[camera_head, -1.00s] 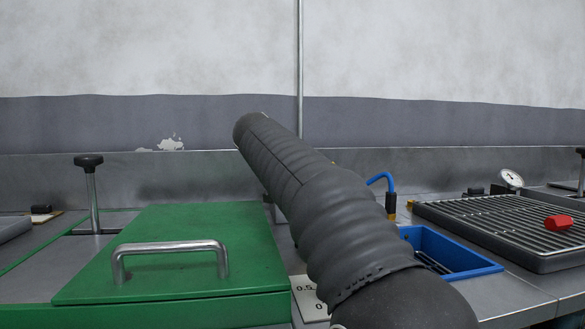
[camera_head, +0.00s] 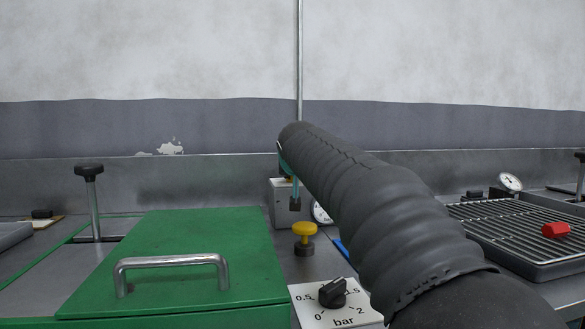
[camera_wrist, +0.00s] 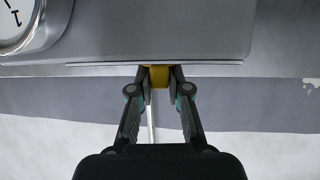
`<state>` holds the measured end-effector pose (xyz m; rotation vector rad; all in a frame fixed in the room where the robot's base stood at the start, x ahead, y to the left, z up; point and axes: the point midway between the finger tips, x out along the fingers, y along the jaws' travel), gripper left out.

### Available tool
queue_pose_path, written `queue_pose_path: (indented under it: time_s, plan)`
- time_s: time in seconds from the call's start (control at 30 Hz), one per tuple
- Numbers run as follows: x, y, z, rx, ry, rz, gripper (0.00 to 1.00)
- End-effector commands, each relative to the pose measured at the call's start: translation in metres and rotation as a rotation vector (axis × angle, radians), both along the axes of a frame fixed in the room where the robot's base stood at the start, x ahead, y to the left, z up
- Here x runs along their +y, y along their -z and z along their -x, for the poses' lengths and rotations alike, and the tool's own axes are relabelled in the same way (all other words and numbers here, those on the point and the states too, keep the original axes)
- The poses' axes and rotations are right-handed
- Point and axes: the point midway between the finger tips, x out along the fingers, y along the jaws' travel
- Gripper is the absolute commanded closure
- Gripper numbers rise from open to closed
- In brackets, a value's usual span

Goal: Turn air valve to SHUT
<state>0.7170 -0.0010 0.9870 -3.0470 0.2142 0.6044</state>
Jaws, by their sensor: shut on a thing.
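In the wrist view, my gripper (camera_wrist: 159,72) has both fingers closed on a small yellow block-like part (camera_wrist: 159,77), taken to be the air valve's handle, at the edge of a grey metal body (camera_wrist: 160,35). In the head view, a dark fingertip of my gripper (camera_head: 295,204) shows in front of a grey box (camera_head: 281,213), under the end of my arm. The yellow part is hidden there. No OPEN or SHUT marking is readable, so I cannot tell the valve's position.
A yellow mushroom knob (camera_head: 304,231) and a black pressure dial (camera_head: 333,292) stand nearer. A round gauge (camera_head: 321,213) is partly behind my arm. A green lid (camera_head: 190,245) with a metal handle lies left. A rack (camera_head: 520,230) holding a red piece (camera_head: 555,230) lies right.

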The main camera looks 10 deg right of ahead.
Motion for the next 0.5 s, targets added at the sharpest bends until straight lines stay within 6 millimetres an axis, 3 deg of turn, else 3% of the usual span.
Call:
queue_pose_path:
  time_s: [0.5]
  plan:
    - [-0.0029,0.0002,-0.0004,-0.002,-0.253,-0.003,1.0]
